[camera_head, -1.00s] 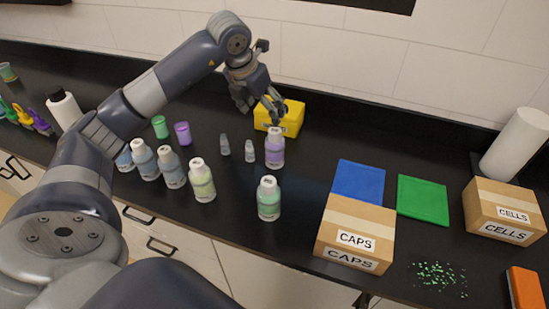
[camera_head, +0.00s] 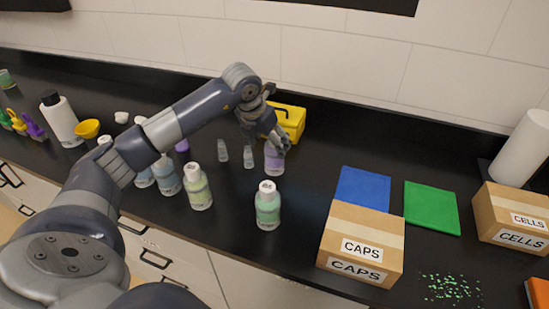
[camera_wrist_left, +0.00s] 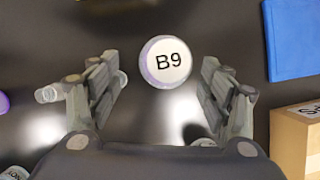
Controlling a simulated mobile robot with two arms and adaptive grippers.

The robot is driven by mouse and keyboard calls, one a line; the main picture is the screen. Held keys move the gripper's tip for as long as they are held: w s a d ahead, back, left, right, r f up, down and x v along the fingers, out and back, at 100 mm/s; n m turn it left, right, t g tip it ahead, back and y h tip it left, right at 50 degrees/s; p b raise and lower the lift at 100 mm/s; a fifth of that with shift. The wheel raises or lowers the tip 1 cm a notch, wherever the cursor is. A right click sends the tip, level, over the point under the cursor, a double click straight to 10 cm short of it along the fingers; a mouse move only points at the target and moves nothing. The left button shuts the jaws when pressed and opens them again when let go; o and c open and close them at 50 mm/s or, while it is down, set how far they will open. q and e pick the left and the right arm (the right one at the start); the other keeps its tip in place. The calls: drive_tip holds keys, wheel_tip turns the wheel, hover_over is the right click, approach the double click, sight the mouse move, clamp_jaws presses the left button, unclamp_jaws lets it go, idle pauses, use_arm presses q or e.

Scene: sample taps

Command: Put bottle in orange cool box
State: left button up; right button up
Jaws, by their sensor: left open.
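A purple bottle (camera_head: 274,163) with a white cap stands upright on the black bench. My left gripper (camera_head: 281,144) is just above it and hides most of its cap. In the left wrist view the white cap marked B9 (camera_wrist_left: 166,62) lies between and slightly beyond the open fingers of my left gripper (camera_wrist_left: 159,68), with nothing held. A green bottle (camera_head: 267,206) and a yellow-green bottle (camera_head: 198,188) stand nearer the front edge. An orange object (camera_head: 540,292) is cut off at the lower right corner; I cannot tell whether it is the cool box. My right gripper is not in view.
A yellow box (camera_head: 291,121) stands behind the purple bottle. Two small grey vials (camera_head: 248,158) stand left of it. A blue mat (camera_head: 362,188), a green mat (camera_head: 431,208), a CAPS carton (camera_head: 362,240) and a CELLS carton (camera_head: 512,220) are to the right. Green bits lie scattered in front.

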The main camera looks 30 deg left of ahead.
use_arm(q)
drive_tip(key=shift+w+d+f+p, duration=0.2)
drive_tip(key=shift+f+p, duration=0.15)
drive_tip(key=shift+p, duration=0.05)
drive_tip(key=p+x, duration=0.1)
drive_tip(key=x, duration=0.2)
drive_tip(key=shift+w+d+f, duration=0.1)
drive_tip(key=shift+w+f, duration=0.05)
drive_tip(key=shift+w, duration=0.1)
drive_tip(key=shift+w+f, duration=0.1)
drive_tip(key=shift+f, duration=0.25)
drive_tip(key=shift+r, duration=0.1)
drive_tip(key=c, duration=1.4)
